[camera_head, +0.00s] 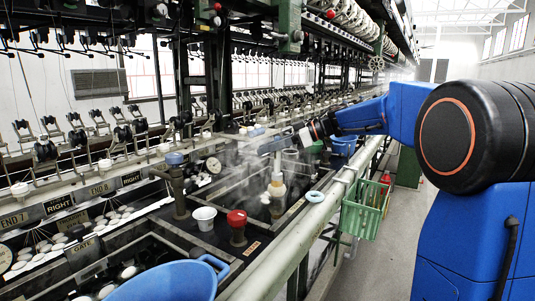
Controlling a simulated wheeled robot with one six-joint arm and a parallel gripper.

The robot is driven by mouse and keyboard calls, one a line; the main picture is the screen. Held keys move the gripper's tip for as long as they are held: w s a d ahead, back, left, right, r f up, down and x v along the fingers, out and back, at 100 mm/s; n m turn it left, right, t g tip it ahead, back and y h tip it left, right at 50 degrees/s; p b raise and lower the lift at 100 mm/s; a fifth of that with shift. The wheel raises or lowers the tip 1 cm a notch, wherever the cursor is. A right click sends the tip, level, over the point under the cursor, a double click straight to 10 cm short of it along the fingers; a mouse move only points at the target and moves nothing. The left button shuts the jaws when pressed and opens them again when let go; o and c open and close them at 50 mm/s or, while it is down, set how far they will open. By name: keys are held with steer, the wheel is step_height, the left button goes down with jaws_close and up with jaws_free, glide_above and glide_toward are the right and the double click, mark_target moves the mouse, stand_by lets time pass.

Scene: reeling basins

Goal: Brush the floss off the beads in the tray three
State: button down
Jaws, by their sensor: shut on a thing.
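My gripper (278,146) is near the middle of the view, above the basins, at the end of my blue arm. It is shut on a pale, upright brush-like thing (277,188) that hangs below it; steam blurs its outline. White oval beads lie in the left trough (103,222), and several more show in the dark water of the near basin (128,271). I cannot tell which tray is tray three. What lies under the held thing is hazy, and I cannot make out any floss there.
A white cup (204,217), a red-topped post (237,225) and a blue-topped valve (175,185) stand on the basin edges. A large blue tub (165,284) is in front. A pale rail (310,222) runs along the right, with a green crate (362,212) beside it.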

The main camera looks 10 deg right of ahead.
step_height(320, 180, up, 8)
steer(key=shift+s+d, duration=0.25)
steer(key=shift+d, duration=0.05)
stand_by(0.9)
steer(key=shift+f, duration=0.1)
stand_by(1.2)
